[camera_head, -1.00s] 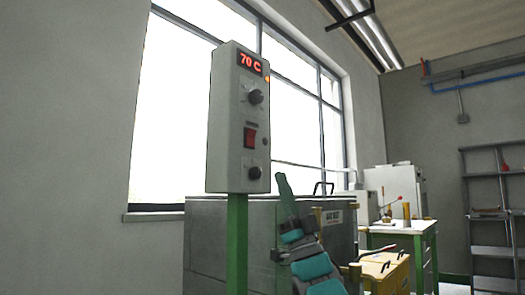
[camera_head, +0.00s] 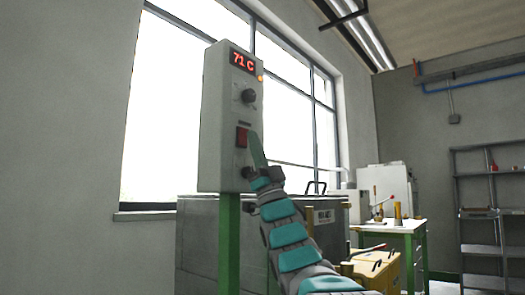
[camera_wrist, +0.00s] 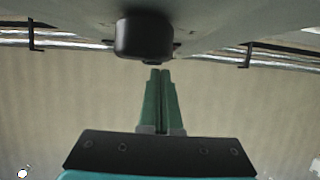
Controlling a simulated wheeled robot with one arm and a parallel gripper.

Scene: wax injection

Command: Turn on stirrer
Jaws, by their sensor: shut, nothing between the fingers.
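A grey control box (camera_head: 215,125) stands on a green post. Its red display (camera_head: 242,62) reads 71 C. Below are an upper black knob (camera_head: 248,96), a red rocker switch (camera_head: 242,137) and a lower dark knob (camera_head: 247,172). My gripper (camera_head: 252,136) is shut and empty, its green fingertips just right of the red switch. Contact with the switch cannot be told. In the wrist view the shut fingers (camera_wrist: 160,75) point at a black round knob (camera_wrist: 143,37) on a pale surface at the top.
A grey metal tank (camera_head: 195,240) with a lid handle stands behind the box. A yellow box (camera_head: 378,270), a white-topped green table (camera_head: 400,226) and grey shelves (camera_head: 480,215) are to the right. A window is behind, and the wall at left is bare.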

